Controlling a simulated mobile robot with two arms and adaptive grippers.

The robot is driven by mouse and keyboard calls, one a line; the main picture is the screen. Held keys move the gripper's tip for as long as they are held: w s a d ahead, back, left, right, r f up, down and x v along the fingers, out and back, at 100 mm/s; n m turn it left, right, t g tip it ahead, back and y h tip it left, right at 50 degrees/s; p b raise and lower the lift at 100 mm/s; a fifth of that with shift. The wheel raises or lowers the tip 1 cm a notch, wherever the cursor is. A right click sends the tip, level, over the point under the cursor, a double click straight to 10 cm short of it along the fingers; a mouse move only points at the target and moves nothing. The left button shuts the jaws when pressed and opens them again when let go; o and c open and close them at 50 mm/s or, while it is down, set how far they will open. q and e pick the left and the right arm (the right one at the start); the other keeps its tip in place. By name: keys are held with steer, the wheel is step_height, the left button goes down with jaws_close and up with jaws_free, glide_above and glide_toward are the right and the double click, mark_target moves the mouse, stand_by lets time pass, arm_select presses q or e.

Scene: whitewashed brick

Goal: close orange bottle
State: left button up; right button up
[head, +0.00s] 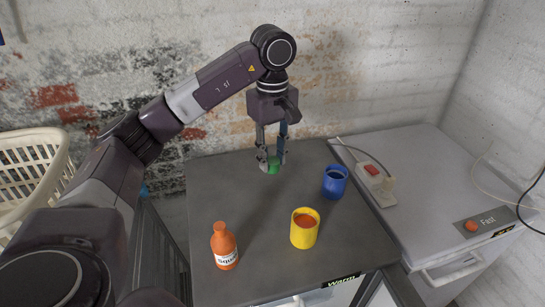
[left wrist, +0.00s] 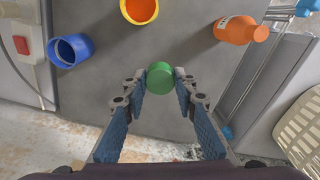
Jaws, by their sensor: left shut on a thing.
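An orange bottle (head: 225,246) with a pale printed label stands upright near the front left of the dark grey top. It also shows at the upper right of the left wrist view (left wrist: 236,30); its narrow top is orange, and I cannot tell whether it is open. My left gripper (head: 271,166) is at the back of the top, behind and right of the bottle. It is shut on a small round green piece (left wrist: 160,78), probably a cap, at its fingertips. The green piece also shows in the head view (head: 273,167). I cannot tell if it touches the surface. My right gripper is not in view.
A yellow cup (head: 304,229) with an orange inside and a blue mug (head: 335,182) stand right of the bottle. A power strip (head: 377,185) lies on the pale appliance at right. A cream basket (head: 30,165) is at left. The top's middle is clear.

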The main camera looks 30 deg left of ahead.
arm_select(q)
steer(key=shift+d, duration=0.1)
steer(key=s+d+f+m, duration=0.3)
steer(key=s+d+m, duration=0.3)
steer(key=s, duration=0.1)
steer(key=s+d+f+m, duration=0.3)
steer(key=s+d+m, duration=0.4)
steer(key=shift+s+f+m, duration=0.15)
steer(key=shift+s+m, duration=0.15)
steer(key=shift+s, duration=0.1)
